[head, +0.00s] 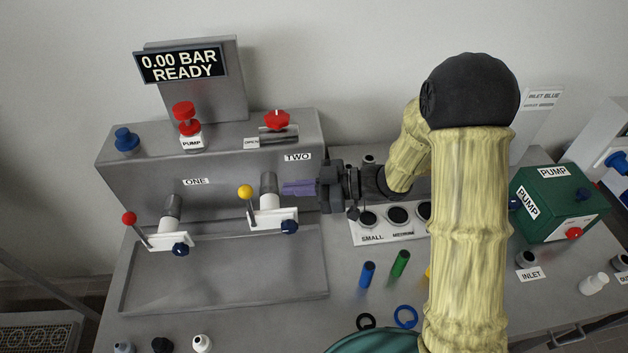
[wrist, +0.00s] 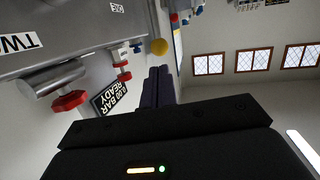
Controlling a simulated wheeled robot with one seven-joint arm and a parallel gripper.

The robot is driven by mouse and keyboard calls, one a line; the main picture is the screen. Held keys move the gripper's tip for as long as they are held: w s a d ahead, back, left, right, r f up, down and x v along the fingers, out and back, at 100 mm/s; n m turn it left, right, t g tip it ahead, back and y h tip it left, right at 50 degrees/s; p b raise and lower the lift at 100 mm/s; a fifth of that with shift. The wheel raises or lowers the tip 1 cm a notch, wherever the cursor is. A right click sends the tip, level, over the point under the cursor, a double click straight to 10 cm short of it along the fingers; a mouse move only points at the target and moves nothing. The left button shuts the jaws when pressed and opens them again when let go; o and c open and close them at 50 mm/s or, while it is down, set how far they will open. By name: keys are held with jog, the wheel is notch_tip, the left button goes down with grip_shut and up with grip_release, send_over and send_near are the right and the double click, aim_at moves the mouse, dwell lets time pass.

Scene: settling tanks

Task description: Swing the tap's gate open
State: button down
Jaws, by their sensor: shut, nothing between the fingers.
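Two grey pipe stubs stick out of the grey test bench (head: 228,172), labelled ONE and TWO. Each ends in a white gate plate with a dark blue knob. The left plate (head: 160,240) has a lever with a red ball (head: 129,217). The right plate (head: 266,221) has a lever with a yellow ball (head: 245,191), also seen in the wrist view (wrist: 158,47). My gripper (head: 286,188) is shut and empty, its fingers pointing left just right of the TWO stub (head: 268,184). I cannot tell whether they touch it. The shut fingers (wrist: 158,74) also show in the wrist view.
The display (head: 180,65) reads 0.00 BAR READY. A red knob (head: 277,120) sits on the bench top. A shallow tray (head: 225,285) lies below the taps. A holed rack (head: 372,238), coloured cylinders and rings lie to the right. A green PUMP box (head: 552,222) stands far right.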

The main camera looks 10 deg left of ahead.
aim_at(252, 192)
jog(key=p+x, duration=0.2)
jog(key=x, duration=0.3)
jog(key=shift+s+a, duration=0.1)
jog(key=shift+a, duration=0.25)
jog(key=shift+a+f, duration=0.2)
jog(key=shift+a, duration=0.3)
